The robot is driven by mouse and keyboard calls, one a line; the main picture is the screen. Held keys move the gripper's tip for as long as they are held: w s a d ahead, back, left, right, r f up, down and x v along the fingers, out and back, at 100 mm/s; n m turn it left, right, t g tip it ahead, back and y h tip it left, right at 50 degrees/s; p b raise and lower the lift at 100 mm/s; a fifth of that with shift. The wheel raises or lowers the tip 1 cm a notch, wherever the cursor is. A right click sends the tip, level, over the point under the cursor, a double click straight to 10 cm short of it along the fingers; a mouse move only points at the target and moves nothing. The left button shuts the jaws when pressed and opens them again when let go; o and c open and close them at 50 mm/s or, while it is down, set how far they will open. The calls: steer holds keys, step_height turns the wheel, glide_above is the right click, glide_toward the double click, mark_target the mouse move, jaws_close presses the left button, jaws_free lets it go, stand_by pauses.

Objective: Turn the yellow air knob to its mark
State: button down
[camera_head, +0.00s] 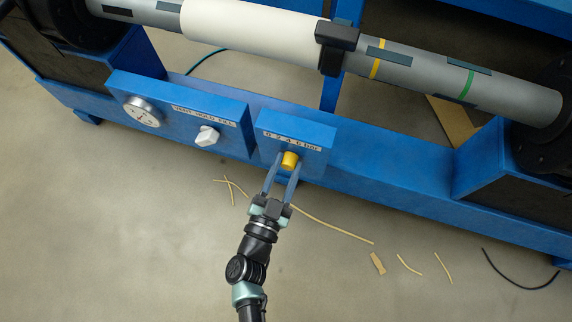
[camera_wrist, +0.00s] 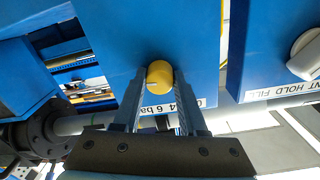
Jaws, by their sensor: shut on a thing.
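The yellow air knob (camera_head: 290,160) sits on the front of a small blue box (camera_head: 312,158) with a scale label marked in bar (camera_head: 289,140). My gripper (camera_head: 284,172) reaches up from below, its two fingers on either side of the knob and shut on it. In the wrist view the yellow knob (camera_wrist: 159,75) is between the fingertips (camera_wrist: 158,84) and has a thin dark line on its face. The fingers hide part of the scale label (camera_wrist: 188,104). I cannot tell which number the knob points at.
Left of the knob box is a blue panel with a round gauge (camera_head: 143,111) and a white knob (camera_head: 206,136). A grey shaft with a white sleeve (camera_head: 250,32) runs above. Strips and scraps (camera_head: 377,263) lie on the otherwise open floor.

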steer(key=m, duration=0.6)
steer(key=shift+m, duration=0.4)
steer(key=m+b, duration=0.1)
steer(key=m, duration=0.5)
steer(key=shift+f+y, duration=0.1)
steer(key=shift+y, duration=0.3)
steer(key=m+b, duration=0.2)
steer(key=m, duration=0.4)
steer(key=shift+b, duration=0.4)
steer(key=m+b, duration=0.1)
steer(key=m, duration=0.2)
steer(key=shift+s+m+b, duration=0.1)
steer(key=shift+m+b, duration=0.8)
steer(key=shift+m, duration=0.7)
steer(key=shift+c, duration=2.3)
jaws_free()
